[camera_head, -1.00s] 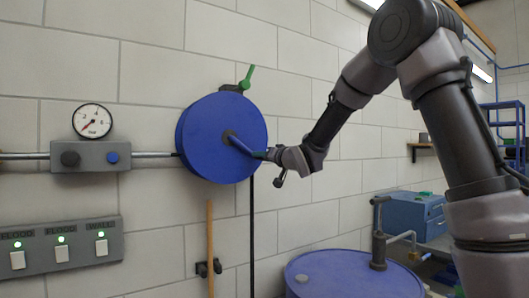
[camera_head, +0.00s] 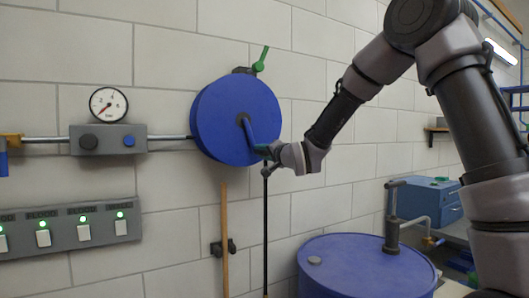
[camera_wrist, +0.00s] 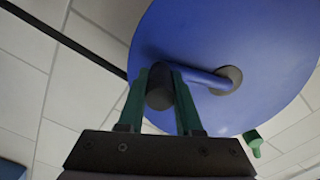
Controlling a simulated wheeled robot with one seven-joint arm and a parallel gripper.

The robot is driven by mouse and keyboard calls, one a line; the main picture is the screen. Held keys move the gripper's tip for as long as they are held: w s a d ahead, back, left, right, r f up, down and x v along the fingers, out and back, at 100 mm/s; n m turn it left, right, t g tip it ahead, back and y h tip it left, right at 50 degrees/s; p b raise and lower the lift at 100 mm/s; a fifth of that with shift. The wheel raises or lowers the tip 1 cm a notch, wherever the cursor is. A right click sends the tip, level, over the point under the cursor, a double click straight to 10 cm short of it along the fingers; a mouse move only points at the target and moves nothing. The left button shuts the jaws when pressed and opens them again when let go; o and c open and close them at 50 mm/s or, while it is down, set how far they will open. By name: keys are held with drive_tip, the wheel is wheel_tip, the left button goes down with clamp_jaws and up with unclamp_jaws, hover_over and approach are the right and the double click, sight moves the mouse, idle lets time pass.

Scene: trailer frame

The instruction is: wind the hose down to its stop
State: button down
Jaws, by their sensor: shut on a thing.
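The blue hose reel (camera_head: 218,118) is a round drum on the wall. Its crank (camera_head: 250,133) runs from the dark hub down and right. My gripper (camera_head: 268,151) is shut on the crank's dark handle. In the wrist view the green fingers of my gripper (camera_wrist: 160,98) stand on both sides of that handle (camera_wrist: 159,84), and the crank arm (camera_wrist: 200,78) leads to the hub. A dark hose (camera_head: 265,230) hangs straight down below the reel's right side. Its top is partly hidden by my gripper, and its lower end is out of view. I cannot make out a stop.
A green lever (camera_head: 262,60) sits above the reel. A gauge (camera_head: 108,104) and a grey valve box (camera_head: 108,139) are at left, above a switch panel (camera_head: 75,228). A wooden pole (camera_head: 225,240) stands under the reel. A blue drum (camera_head: 365,262) with a pump (camera_head: 391,215) is below right.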

drive_tip(key=shift+a+f, duration=0.1)
idle(0.3)
drive_tip(key=c, duration=0.6)
unclamp_jaws()
drive_tip(key=shift+s, duration=0.1)
drive_tip(key=v, duration=1)
drive_tip(key=shift+s+d, duration=0.3)
